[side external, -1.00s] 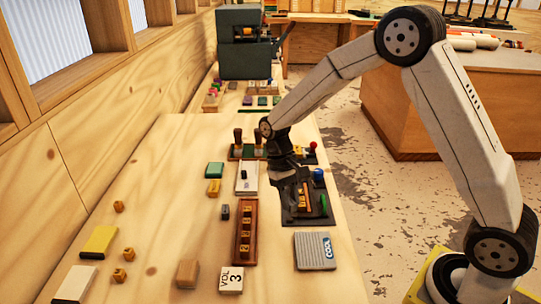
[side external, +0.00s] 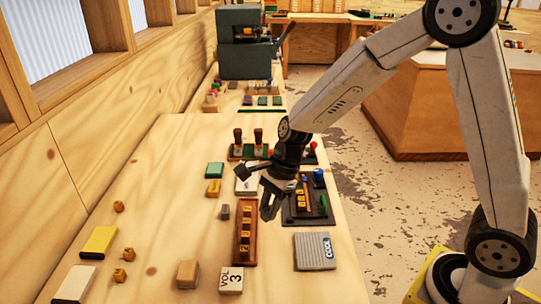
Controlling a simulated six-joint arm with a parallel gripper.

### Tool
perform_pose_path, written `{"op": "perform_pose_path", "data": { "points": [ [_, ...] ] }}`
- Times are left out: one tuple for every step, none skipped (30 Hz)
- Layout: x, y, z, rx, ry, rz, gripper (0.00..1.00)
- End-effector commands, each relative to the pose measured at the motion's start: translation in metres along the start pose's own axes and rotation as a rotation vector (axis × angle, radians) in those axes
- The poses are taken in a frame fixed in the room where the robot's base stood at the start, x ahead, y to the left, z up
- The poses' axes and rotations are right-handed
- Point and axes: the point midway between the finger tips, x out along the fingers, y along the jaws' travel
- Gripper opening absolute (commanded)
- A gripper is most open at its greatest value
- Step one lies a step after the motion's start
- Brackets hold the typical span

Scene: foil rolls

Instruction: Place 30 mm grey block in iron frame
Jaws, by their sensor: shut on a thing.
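My gripper (side external: 269,214) points down above the table, between the wooden tray of gold letter blocks and the dark frame. It is shut on a small grey thing that blends with its fingers, so its shape and size are unclear. The dark iron frame (side external: 293,218) lies flat to the right of my gripper. It holds an orange lettered strip (side external: 302,199) and a green piece (side external: 323,204). My wrist is close to its upper left side. A small dark grey block (side external: 225,212) stands on the table left of the wooden tray (side external: 237,261).
A grey ribbed box (side external: 313,251) and a white "VOL 3" block (side external: 231,281) lie in front. A blue knob (side external: 319,176) stands beside the frame. A rack with upright handles (side external: 258,137) stands behind my wrist.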

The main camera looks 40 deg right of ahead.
Motion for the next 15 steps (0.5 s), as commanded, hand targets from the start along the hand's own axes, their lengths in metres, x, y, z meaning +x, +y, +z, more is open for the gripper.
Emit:
{"op": "perform_pose_path", "data": {
  "points": [
    [-0.001,0.001,0.003,0.054,0.0,-0.025,0.0],
    [-0.001,0.001,0.004,0.089,0.0,-0.04,0.0],
    [-0.002,0.002,0.006,0.136,-0.001,-0.059,0.0],
    [-0.002,0.002,0.007,0.168,0.0,-0.072,0.0],
    [-0.002,0.002,0.008,0.201,0.0,-0.086,0.0],
    [-0.003,0.003,0.01,0.243,0.0,-0.103,0.0],
    [-0.004,0.003,0.011,0.273,0.0,-0.117,0.0],
    [-0.004,0.003,0.011,0.303,0.0,-0.128,0.0],
    [-0.004,0.004,0.013,0.342,0.0,-0.144,0.0],
    [-0.004,0.004,0.013,0.368,0.0,-0.155,0.0],
    [-0.005,0.004,0.014,0.395,0.0,-0.168,0.0],
    [-0.005,0.004,0.015,0.431,-0.001,-0.182,0.0],
    [-0.006,0.004,0.015,0.454,0.0,-0.191,0.0],
    [-0.006,0.005,0.016,0.476,0.001,-0.199,0.0],
    [-0.006,0.005,0.017,0.503,0.0,-0.211,0.0]
  ]
}}
